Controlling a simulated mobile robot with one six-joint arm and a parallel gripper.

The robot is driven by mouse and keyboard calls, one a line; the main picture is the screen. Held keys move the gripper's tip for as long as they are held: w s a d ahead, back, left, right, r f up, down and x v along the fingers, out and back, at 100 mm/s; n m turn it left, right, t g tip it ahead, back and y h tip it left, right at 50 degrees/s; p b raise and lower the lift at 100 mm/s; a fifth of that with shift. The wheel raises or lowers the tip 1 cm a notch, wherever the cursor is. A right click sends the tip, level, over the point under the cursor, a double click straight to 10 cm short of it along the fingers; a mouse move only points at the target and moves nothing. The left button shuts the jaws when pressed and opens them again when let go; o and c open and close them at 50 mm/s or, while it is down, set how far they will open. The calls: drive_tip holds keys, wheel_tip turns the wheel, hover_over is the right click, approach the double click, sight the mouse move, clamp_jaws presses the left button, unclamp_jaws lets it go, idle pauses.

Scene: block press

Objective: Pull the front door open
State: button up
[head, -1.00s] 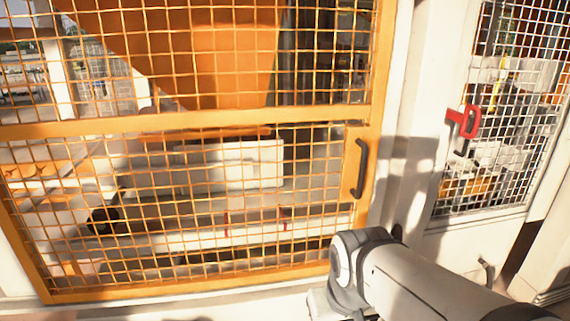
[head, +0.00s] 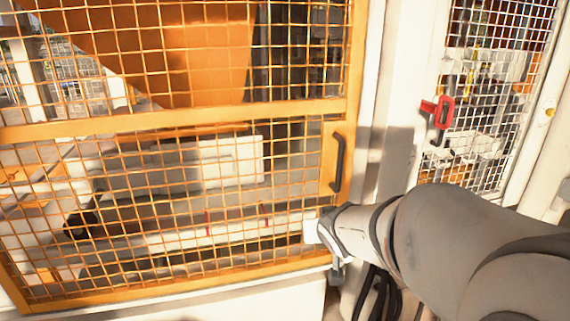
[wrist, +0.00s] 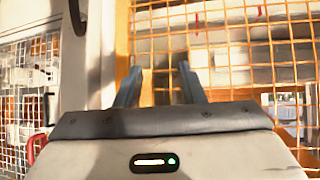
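The front door (head: 200,115) is an orange-framed mesh panel filling the left and middle of the head view. It appears shut, its right edge against the white post. Its black bar handle (head: 338,163) stands upright near that edge. My arm reaches in from the right, its end low beside the door's right edge, below the handle and apart from it. In the wrist view, which looks upside down, my gripper (wrist: 159,70) is open and empty, its two grey fingers pointing at the door's orange frame (wrist: 143,90) and mesh. The handle cannot be made out there.
A white post (head: 395,90) separates the front door from a white mesh panel (head: 505,80) on the right, which has a red handle (head: 441,112). Dark cables (head: 376,293) hang under my arm. Machinery stands behind the door mesh.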

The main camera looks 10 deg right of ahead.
sight(340, 168)
drive_tip(key=w+d+r+t, duration=0.2)
drive_tip(key=w+d, duration=0.1)
drive_tip(key=w, duration=0.2)
drive_tip(key=w+d+r+t+p, duration=0.1)
drive_tip(key=w+d+r+t, duration=0.1)
drive_tip(key=w, duration=0.4)
drive_tip(key=w+d+r+t+h+p, duration=0.1)
drive_tip(key=w+d+r+t, duration=0.1)
drive_tip(key=w+d, duration=0.3)
drive_tip(key=shift+w+d+r+t, duration=0.15)
drive_tip(key=shift+w+t, duration=0.3)
drive_tip(key=shift+t, duration=0.45)
drive_tip(key=shift+c, duration=0.4)
clamp_jaws()
